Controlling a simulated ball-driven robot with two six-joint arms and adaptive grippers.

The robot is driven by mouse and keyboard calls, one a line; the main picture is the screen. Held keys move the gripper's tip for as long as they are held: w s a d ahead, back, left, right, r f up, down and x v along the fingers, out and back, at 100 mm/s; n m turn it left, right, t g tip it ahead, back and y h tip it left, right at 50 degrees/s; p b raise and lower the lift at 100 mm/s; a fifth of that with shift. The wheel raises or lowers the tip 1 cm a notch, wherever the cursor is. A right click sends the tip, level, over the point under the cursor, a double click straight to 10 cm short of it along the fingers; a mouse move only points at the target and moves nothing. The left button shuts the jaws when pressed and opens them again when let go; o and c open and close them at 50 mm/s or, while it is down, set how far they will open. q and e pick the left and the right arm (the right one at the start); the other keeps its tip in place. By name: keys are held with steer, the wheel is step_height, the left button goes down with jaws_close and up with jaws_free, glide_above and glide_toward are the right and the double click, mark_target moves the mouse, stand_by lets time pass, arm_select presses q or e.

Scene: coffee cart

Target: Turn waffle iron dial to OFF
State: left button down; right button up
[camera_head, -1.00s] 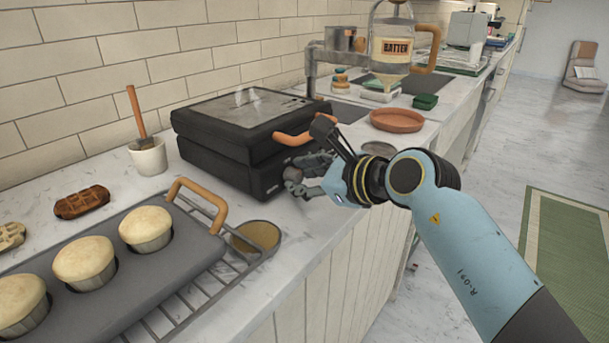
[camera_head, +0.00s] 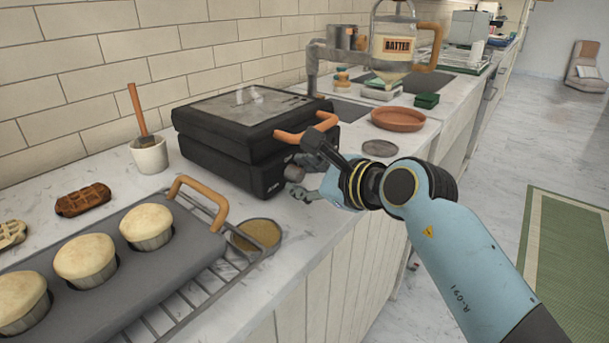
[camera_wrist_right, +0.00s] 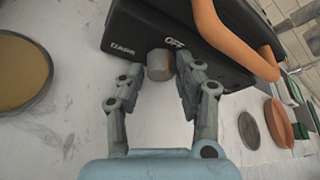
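The black waffle iron (camera_head: 232,165) stands closed on the counter with an orange handle at its front. Its grey round dial (camera_head: 294,172) sits on the front panel. In the right wrist view the dial (camera_wrist_right: 159,66) lies between the fingertips, below the "OFF" label and right of "DARK". An orange patch shows at the dial's right side; I cannot tell if it is a pointer. My right gripper (camera_head: 308,192) is open, just in front of the dial. In the wrist view, its left finger is clear of the dial; its right fingertip is close, contact unclear. My left gripper is not in view.
A muffin pan (camera_head: 150,262) on a wire rack and a round amber-topped dish (camera_head: 256,235) are at left front. A white pot with a brush (camera_head: 148,156) stands left of the iron. A terracotta dish (camera_head: 398,119) and batter dispenser (camera_head: 392,50) stand behind at right.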

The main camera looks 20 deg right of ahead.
steer(key=v, duration=1.2)
steer(key=shift+a, duration=0.1)
